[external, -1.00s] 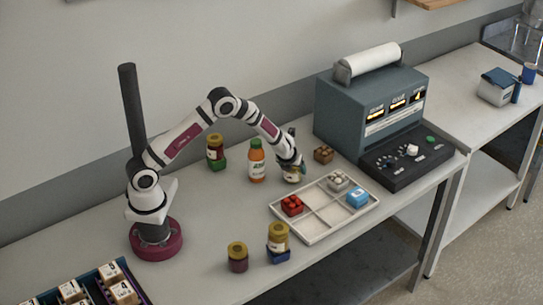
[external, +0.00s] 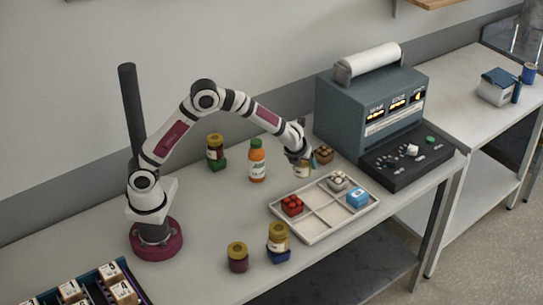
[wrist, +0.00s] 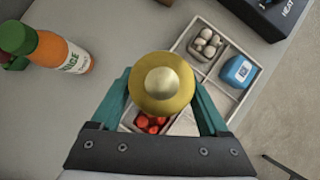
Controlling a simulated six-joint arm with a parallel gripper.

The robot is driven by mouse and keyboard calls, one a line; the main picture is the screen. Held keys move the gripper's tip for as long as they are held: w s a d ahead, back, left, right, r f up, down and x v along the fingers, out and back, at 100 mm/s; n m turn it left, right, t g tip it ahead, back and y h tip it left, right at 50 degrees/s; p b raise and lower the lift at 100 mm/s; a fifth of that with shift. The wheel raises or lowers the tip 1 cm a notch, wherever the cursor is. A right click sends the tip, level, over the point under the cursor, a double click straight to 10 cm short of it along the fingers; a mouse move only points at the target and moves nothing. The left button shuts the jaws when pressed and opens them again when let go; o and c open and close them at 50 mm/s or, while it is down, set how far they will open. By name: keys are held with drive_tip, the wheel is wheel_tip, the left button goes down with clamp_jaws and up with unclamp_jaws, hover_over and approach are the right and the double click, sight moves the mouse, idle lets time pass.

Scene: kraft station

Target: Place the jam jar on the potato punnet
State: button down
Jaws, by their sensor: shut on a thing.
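My gripper (external: 302,156) is shut on a jam jar (external: 302,170) with a pale label, held near the back left side of the white tray. In the wrist view its gold lid (wrist: 160,85) sits between the teal fingers of my gripper (wrist: 163,95) and hides what is under it. The potato punnet (external: 323,154) is a small brown box of brown lumps on the table, just right of the held jar and in front of the grey machine. The jar looks apart from the punnet.
The white tray (external: 318,237) holds red, white and blue items in some compartments. An orange juice bottle (external: 257,161) stands left of my gripper. Jars stand on a green base (external: 215,152), on a blue base (external: 278,243) and alone (external: 237,257). The grey machine (external: 365,110) stands behind.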

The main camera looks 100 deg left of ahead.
drive_tip(key=w+a+r+m+t+h, duration=0.1)
drive_tip(key=w+a+r+m+t, duration=0.3)
drive_tip(key=w+a, duration=0.65)
drive_tip(key=m+g, duration=0.1)
hover_over(324, 150)
wheel_tip(324, 150, down, 6)
drive_tip(key=shift+w+d+f, duration=0.1)
drive_tip(key=shift+f, duration=2.1)
drive_tip(key=shift+f, duration=0.1)
unclamp_jaws()
